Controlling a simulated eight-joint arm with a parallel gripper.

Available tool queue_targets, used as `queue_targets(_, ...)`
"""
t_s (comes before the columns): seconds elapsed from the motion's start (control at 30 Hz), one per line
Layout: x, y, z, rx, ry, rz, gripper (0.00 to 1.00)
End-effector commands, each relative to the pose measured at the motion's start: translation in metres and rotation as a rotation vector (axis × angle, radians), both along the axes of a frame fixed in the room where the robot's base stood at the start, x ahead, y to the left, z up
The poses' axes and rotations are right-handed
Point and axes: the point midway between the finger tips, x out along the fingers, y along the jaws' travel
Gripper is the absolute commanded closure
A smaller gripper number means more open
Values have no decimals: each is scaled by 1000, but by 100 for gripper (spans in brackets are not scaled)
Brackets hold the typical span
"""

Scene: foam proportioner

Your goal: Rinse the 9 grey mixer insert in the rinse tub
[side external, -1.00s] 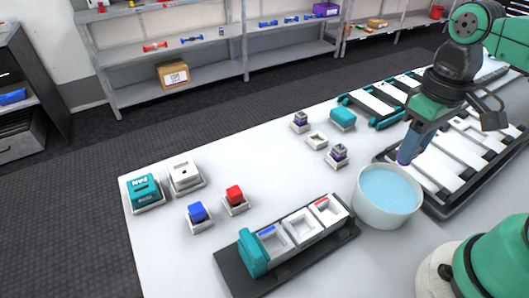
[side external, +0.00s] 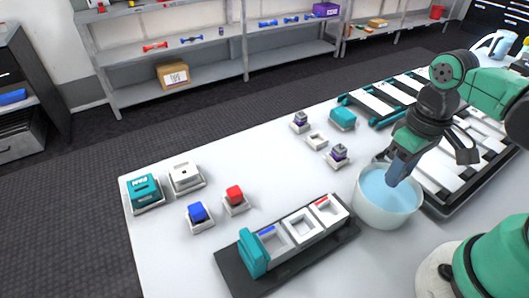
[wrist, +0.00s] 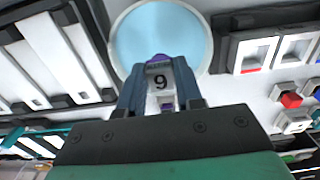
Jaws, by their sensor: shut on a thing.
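My gripper (wrist: 160,92) is shut on the grey mixer insert (wrist: 160,80), which shows a black 9 and has purple at its ends in the wrist view. The rinse tub (side external: 361,208) is a round white tub of light blue water. In the side view my gripper (side external: 394,180) points down over the tub, its fingertips at or just above the water; I cannot tell if they touch it. The insert is hidden by the fingers there. In the wrist view the tub (wrist: 115,40) lies just beyond the insert.
Two other grey and purple inserts stand in white holders (side external: 338,157) (side external: 300,122) behind the tub, with an empty holder (side external: 317,141) between. A dark tray with white sockets (side external: 300,228) lies left of the tub. Slatted racks (side external: 455,160) stand right. Red and blue blocks sit left.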

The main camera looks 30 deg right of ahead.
Motion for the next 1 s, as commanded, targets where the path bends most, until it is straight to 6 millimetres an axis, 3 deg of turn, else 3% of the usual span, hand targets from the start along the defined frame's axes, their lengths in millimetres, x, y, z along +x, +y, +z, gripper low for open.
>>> queue_targets(0.6, 0, 0, -39, 0, 0, 0, 100)
queue_targets(1.0, -1, 0, -42, 0, 0, 0, 100)
